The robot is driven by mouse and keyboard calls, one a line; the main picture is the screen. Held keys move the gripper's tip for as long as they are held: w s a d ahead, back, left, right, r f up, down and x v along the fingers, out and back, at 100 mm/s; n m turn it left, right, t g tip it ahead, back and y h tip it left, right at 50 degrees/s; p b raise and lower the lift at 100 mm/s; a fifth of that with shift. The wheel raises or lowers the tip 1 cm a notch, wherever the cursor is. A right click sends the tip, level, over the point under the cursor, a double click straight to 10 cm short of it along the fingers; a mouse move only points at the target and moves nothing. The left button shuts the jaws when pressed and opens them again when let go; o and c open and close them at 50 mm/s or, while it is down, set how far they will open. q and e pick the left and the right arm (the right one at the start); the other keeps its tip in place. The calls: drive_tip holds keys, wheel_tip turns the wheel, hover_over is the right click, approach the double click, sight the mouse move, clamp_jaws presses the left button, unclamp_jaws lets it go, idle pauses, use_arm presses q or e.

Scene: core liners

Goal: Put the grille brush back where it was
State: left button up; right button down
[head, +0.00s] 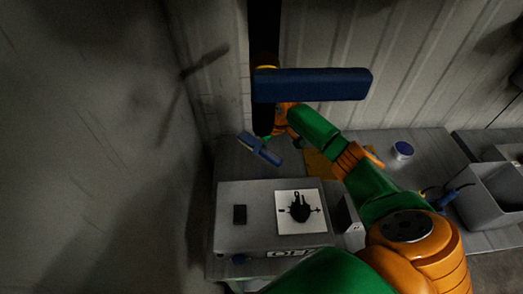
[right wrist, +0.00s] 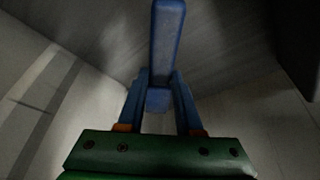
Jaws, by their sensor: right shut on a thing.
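In the right wrist view, my right gripper (right wrist: 158,82) is shut on a long blue bar (right wrist: 166,42), which I take to be the grille brush. The bar runs on past the blue fingertips, and its near end shows between the fingers. No bristles are clear. In the head view my right arm reaches to the back left of the bench, where a dark upright bar (head: 265,110) covers its end. A large blue bar (head: 315,85) crosses in front of that. I cannot tell whether it is the held brush. My left gripper is not seen.
A small blue and pale thing (head: 261,149) shows at the bench's back left. A grey box (head: 258,226) with a white printed sheet (head: 300,227) is at the front. Walls close the left and back.

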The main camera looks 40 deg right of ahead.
drive_tip(key=shift+s+f, duration=0.1)
drive_tip(key=shift+f, duration=1.05)
drive_tip(key=c, duration=0.6)
unclamp_jaws()
drive_tip(key=shift+r, duration=0.25)
drive_tip(key=p+v, duration=0.1)
drive_tip(key=v, duration=1)
drive_tip(key=shift+s+r, duration=0.15)
drive_tip(key=shift+r, duration=0.1)
